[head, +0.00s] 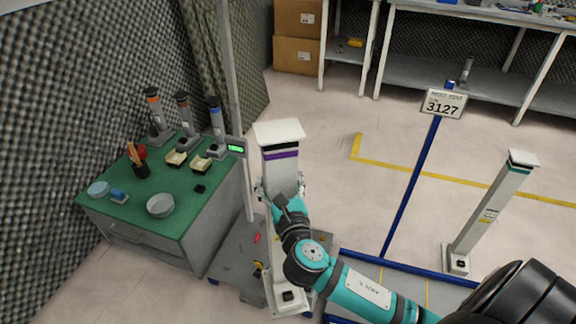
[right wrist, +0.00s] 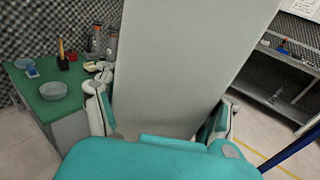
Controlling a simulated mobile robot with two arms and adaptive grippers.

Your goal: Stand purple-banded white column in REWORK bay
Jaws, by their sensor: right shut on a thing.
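The white column (head: 281,172) with a purple band and a black band near its top stands upright in the head view, its base on a low grey platform. It fills the middle of the right wrist view (right wrist: 190,60). My right gripper (head: 280,190) is shut on the column's shaft, with one finger on each side in the right wrist view (right wrist: 160,112). My arm hides part of the lower shaft. My left gripper is not in view. No REWORK lettering is legible; a sign (head: 443,103) reading 3127 stands on a blue post.
The grey platform (head: 232,262) carries small items. Another white column (head: 490,210) with a dark teal top band stands at right. Blue floor rails (head: 365,258) and yellow tape (head: 420,173) mark the floor. Shelves are behind.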

